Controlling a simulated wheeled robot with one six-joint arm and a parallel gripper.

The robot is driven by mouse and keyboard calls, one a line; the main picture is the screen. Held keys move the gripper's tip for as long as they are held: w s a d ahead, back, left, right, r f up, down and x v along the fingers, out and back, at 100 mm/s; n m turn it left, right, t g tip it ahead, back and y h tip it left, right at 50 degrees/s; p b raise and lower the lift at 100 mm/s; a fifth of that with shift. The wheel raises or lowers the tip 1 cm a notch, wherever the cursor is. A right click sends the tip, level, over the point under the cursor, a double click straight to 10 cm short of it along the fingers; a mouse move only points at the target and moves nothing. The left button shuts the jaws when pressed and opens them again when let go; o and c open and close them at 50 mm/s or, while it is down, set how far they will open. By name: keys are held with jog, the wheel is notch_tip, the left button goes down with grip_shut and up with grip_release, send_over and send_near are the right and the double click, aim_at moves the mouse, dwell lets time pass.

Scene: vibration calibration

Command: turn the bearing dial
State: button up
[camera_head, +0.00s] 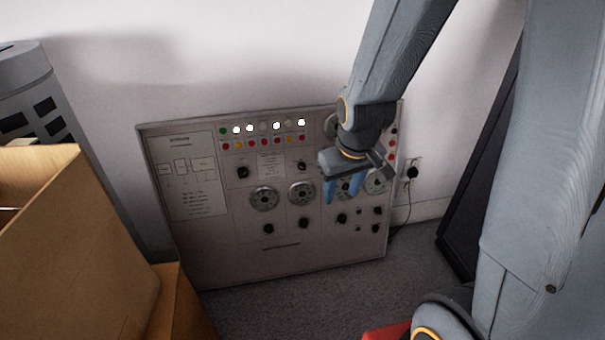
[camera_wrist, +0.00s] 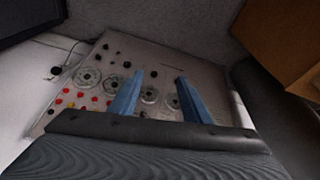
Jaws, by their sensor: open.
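A grey control panel (camera_head: 290,262) leans against the wall, with a row of round silver dials. Dials show at the left (camera_head: 265,198), the middle (camera_head: 301,193) and the right (camera_head: 376,181); another is partly behind my gripper. I cannot read which one is the bearing dial. My gripper (camera_head: 342,193) is open and empty, with blue fingers pointing down in front of the panel's right half. Contact with the panel does not show.
Small black knobs (camera_head: 268,228) and coloured lamps (camera_head: 250,129) cover the panel. A wooden box (camera_head: 80,245) stands at the left, in front of a grey cylinder (camera_head: 35,90). A plug (camera_head: 411,172) sits in a wall socket at right. Carpet (camera_head: 300,305) is bare before the panel.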

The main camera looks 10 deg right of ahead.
jog(key=w+d+f+n+t+b, duration=0.1)
jog(key=w+f+n+t+b, duration=0.15)
jog(key=w+f, duration=0.55)
jog(key=w+f+n+t+b, duration=0.2)
jog(key=w+f+t+b, duration=0.2)
jog(key=w, duration=0.8)
jog(key=n+t+y+b, duration=0.2)
jog(key=t+b, duration=0.1)
send_near(302, 168)
jog(key=w+f+n+t+b, duration=0.1)
jog(key=w, duration=0.1)
jog(key=w+f+t+y+b, duration=0.1)
jog(key=w+t+b, duration=0.1)
jog(key=w, duration=0.1)
jog(key=w+a+f+n+t+b, duration=0.1)
jog(key=w+f+t, duration=0.1)
jog(key=shift+w+f+n+y+b, duration=0.1)
jog(key=shift+w+n+y+b, duration=0.05)
jog(key=shift+n+y+b, duration=0.2)
jog(key=c, duration=1)
